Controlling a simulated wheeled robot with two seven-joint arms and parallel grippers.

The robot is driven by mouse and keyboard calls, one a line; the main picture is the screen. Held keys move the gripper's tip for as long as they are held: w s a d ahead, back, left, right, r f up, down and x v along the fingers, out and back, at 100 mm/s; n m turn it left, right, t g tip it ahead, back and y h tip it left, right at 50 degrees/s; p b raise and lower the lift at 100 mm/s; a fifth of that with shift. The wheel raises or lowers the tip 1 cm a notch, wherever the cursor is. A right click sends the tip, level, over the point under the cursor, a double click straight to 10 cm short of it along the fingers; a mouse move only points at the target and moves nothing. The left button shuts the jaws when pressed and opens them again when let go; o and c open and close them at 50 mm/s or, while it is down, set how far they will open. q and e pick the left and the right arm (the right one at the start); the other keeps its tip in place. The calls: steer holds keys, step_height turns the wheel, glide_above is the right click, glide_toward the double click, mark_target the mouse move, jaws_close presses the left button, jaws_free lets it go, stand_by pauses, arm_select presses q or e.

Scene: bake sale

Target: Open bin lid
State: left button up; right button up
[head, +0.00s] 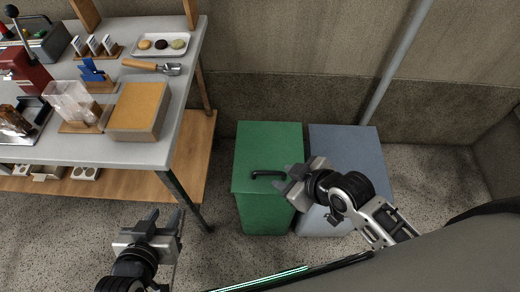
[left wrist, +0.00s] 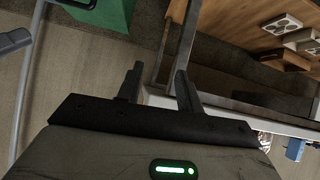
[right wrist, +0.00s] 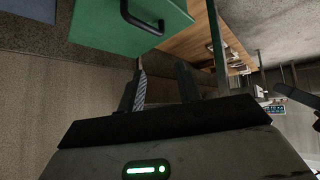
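A green bin (head: 266,215) stands on the floor, its flat green lid (head: 268,145) down on top. The lid has a black bar handle (head: 266,174) near its front edge; the handle also shows in the right wrist view (right wrist: 150,27), beyond the fingertips. A grey-blue bin (head: 350,150) stands close on its right, partly covered by my right arm. My right gripper (head: 287,180) is open and empty, close to the handle's right end; contact cannot be told. My left gripper (head: 163,219) is open and empty, low beside the table.
A table (head: 155,153) at left holds a tan-topped box (head: 138,108), a scoop (head: 155,67), a cookie tray (head: 161,43) and other items. Its leg (head: 182,196) stands between my left gripper and the green bin. A wall and slanted pole (head: 396,62) are behind the bins.

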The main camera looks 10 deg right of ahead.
steer(key=w+d+r+n+g+p, duration=0.2)
steer(key=w+d+r+n+g, duration=0.15)
steer(key=n, duration=0.35)
steer(key=b, duration=0.3)
glide_toward(269, 173)
steer(key=shift+g, duration=0.35)
steer(key=x, duration=0.7)
steer(key=shift+w+a+f, duration=0.15)
steer(key=shift+w+f, duration=0.1)
steer(key=shift+w, duration=0.2)
jaws_close()
